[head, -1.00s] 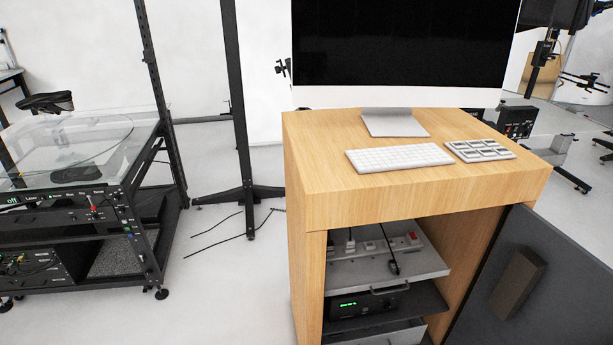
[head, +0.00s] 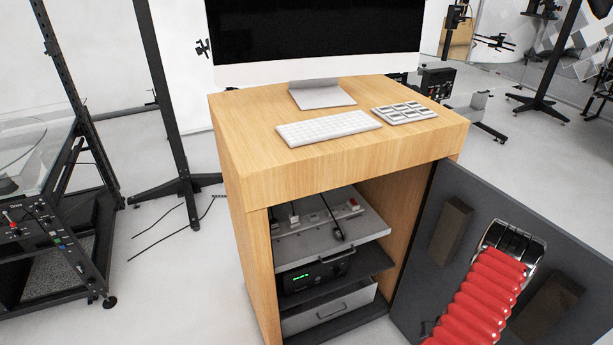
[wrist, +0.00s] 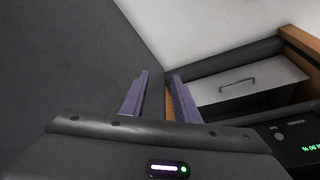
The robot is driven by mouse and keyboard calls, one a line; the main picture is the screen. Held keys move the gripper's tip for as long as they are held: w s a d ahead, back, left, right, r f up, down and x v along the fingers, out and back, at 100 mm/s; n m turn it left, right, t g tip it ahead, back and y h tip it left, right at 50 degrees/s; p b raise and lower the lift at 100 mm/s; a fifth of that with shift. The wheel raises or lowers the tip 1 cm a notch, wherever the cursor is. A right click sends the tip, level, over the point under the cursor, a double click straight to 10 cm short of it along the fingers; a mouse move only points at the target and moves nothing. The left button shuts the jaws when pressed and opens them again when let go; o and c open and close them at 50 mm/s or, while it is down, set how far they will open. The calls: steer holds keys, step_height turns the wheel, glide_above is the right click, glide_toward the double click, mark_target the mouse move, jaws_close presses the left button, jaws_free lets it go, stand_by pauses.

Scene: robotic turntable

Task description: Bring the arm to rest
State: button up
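My gripper (wrist: 160,74) shows in the wrist view as two purple fingers. They stand apart with nothing between them. It is close to the dark open door (wrist: 75,45) at the left and points past the white drawer (wrist: 250,85) at the right. In the head view, a red ribbed sleeve with a dark metal end, which looks like my arm, is at the lower right before the open door (head: 425,240). The fingers cannot be made out there.
The wooden cabinet (head: 310,165) holds a black device (head: 315,275) and the white drawer (head: 330,310). A monitor (head: 315,35), keyboard (head: 328,128) and button pad (head: 404,112) stand on top.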

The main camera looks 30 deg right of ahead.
steer(key=w+a+r+g, duration=0.1)
steer(key=w+a+r, duration=0.25)
steer(key=r, duration=0.75)
steer(key=w+a+r+n+g, duration=0.15)
steer(key=a+r, duration=0.25)
steer(key=r, duration=0.6)
steer(key=w+a+r+m+g, duration=0.1)
steer(key=w+a+r+g, duration=0.2)
steer(key=r, duration=0.8)
steer(key=a+r+n+t, duration=0.2)
steer(key=a+r, duration=0.8)
steer(key=a, duration=0.3)
steer(key=a+r+n+t+y, duration=0.1)
steer(key=a+r+n+t, duration=0.2)
steer(key=a+r, duration=0.7)
steer(key=a+r+n+t+y, duration=0.1)
steer(key=a+r+n+t, duration=0.1)
steer(key=a+r, duration=0.8)
steer(key=a, duration=0.7)
steer(key=shift+s+a+r+t, duration=0.25)
steer(key=shift+s+t, duration=0.05)
steer(key=shift+t, duration=0.05)
